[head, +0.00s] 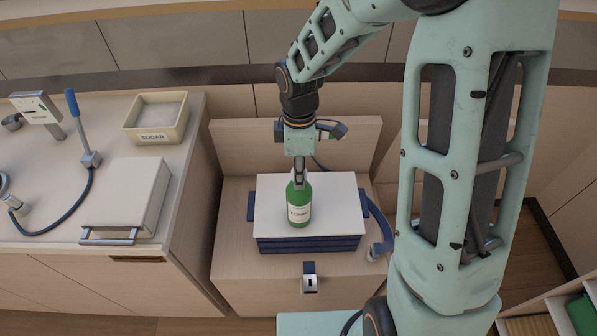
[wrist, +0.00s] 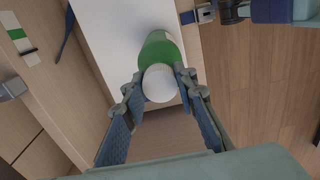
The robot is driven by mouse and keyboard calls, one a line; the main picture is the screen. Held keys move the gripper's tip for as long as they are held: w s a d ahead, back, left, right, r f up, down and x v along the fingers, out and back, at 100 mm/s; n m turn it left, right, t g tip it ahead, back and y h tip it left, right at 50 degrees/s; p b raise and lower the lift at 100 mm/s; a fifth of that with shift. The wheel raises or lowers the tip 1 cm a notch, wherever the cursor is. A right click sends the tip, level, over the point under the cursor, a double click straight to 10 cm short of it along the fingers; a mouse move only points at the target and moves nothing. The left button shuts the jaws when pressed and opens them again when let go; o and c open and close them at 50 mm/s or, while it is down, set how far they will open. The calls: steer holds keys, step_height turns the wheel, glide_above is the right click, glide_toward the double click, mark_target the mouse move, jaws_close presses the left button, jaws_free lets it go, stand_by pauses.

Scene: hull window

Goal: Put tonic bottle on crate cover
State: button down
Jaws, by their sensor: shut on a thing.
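The tonic bottle (head: 299,206) is green with a cream label and stands upright in the head view. Its base appears to be on or just over the white crate cover (head: 335,196); I cannot tell if it touches. The cover is the flat top of a dark blue crate (head: 310,244) on a wooden bench. My gripper (head: 298,184) is above the bottle, shut on its top. In the wrist view the bottle's pale cap (wrist: 160,83) lies between my gripper's fingertips (wrist: 158,92), with the green shoulder and the white cover (wrist: 112,35) beyond it.
A counter at the left holds a sugar bin (head: 157,118), a white lidded box (head: 127,198) and a blue-handled lever (head: 82,128). Blue straps (head: 380,222) hang beside the crate. A latch (head: 310,277) is on the bench front. The cover right of the bottle is bare.

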steer(key=c, duration=1.5)
jaws_free()
steer(key=shift+c, duration=0.2)
step_height(320, 180, up, 12)
steer(key=shift+r, duration=0.15)
